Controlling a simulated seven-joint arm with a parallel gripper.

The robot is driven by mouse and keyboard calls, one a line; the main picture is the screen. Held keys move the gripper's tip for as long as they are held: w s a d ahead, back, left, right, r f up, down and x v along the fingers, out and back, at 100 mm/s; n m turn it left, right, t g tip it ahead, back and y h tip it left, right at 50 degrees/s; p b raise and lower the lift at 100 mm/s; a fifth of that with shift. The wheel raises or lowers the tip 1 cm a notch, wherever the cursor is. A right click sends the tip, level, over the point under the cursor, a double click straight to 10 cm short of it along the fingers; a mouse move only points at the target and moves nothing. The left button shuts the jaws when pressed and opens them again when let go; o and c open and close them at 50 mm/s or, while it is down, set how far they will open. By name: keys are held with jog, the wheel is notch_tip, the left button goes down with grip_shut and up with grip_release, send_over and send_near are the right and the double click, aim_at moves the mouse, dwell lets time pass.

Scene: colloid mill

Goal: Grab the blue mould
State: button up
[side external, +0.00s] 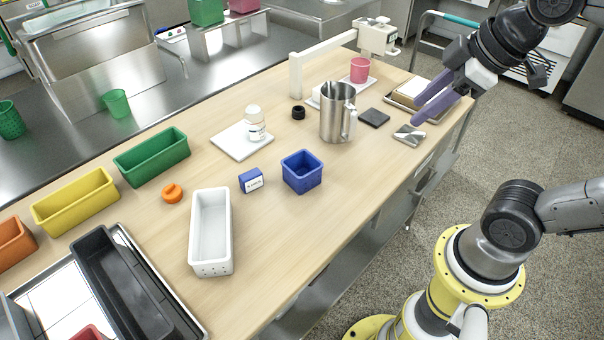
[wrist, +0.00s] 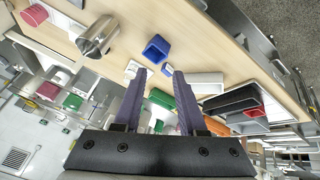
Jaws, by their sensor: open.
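The blue mould (side external: 302,172) is a small square open-topped cup standing upright on the wooden table, right of a small blue-and-white box (side external: 250,181). In the wrist view the blue mould (wrist: 157,48) shows just beyond and above the fingertips. My gripper (side external: 417,111) has purple fingers, spread apart with nothing between them. It hangs over the table's right end, well away from the mould and apart from it. In the wrist view my gripper (wrist: 160,74) points toward the table.
A steel jug (side external: 337,112) stands between my gripper and the mould. A white mould (side external: 210,232), a green mould (side external: 152,156) and a yellow mould (side external: 75,201) stand to the left. A white bottle (side external: 255,124) stands on a white board.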

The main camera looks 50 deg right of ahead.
jog(key=w+r+n+g, duration=0.1)
jog(key=w+r+n, duration=0.3)
jog(key=w, duration=0.6)
jog(key=n+g, duration=0.5)
jog(key=n, duration=0.2)
send_over(293, 162)
notch_tip(293, 162, down, 27)
jog(key=shift+f, duration=0.2)
jog(key=shift+w+d+f, duration=0.1)
jog(key=shift+d+f, duration=0.05)
jog(key=shift+f, duration=2.95)
grip_shut()
